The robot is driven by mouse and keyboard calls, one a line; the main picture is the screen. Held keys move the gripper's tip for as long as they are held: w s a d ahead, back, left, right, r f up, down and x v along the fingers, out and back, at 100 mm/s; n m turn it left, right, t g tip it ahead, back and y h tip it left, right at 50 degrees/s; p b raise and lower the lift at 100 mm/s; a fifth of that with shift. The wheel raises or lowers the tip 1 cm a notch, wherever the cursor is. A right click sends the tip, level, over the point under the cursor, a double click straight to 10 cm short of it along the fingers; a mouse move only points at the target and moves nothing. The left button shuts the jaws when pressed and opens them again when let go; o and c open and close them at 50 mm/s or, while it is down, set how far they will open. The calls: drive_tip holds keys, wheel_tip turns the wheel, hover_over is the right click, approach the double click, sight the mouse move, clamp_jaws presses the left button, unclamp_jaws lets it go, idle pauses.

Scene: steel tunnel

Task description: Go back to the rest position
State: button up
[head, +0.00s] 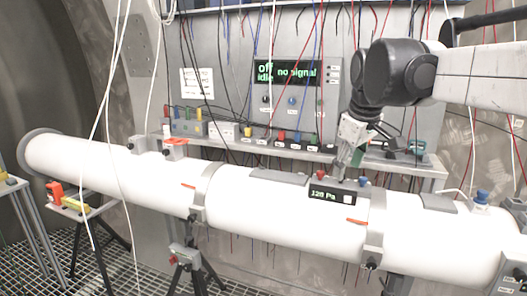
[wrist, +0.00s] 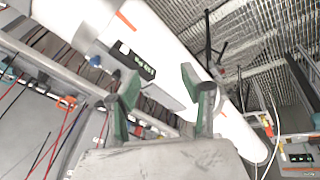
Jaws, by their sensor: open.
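My gripper (head: 345,168) is open, pointing down just above the small pressure display box (head: 331,194) on the white pipe. The box reads "120 Pa" and has a red knob (head: 322,175) and a blue knob (head: 363,182) on top. In the wrist view my gripper (wrist: 160,88) shows two spread grey-green fingers with nothing between them but the view of the box (wrist: 137,62) and pipe behind. From the head view I cannot tell whether the fingertips touch the box.
The long white pipe (head: 120,172) lies across the front on stands. Behind it is a shelf with colored blocks and an instrument panel (head: 286,72) reading "off", "idle" and "no signal". Many thin cables (head: 318,30) hang near my arm. A tripod (head: 185,258) stands beneath the pipe.

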drive_tip(key=s+f+m+t+b, duration=0.2)
drive_tip(key=s+f+m, duration=0.5)
drive_tip(key=s+f, duration=1.3)
drive_tip(key=s+t, duration=0.1)
drive_tip(key=s, duration=0.3)
drive_tip(key=shift+f+b, duration=0.15)
drive_tip(key=shift+b, duration=0.15)
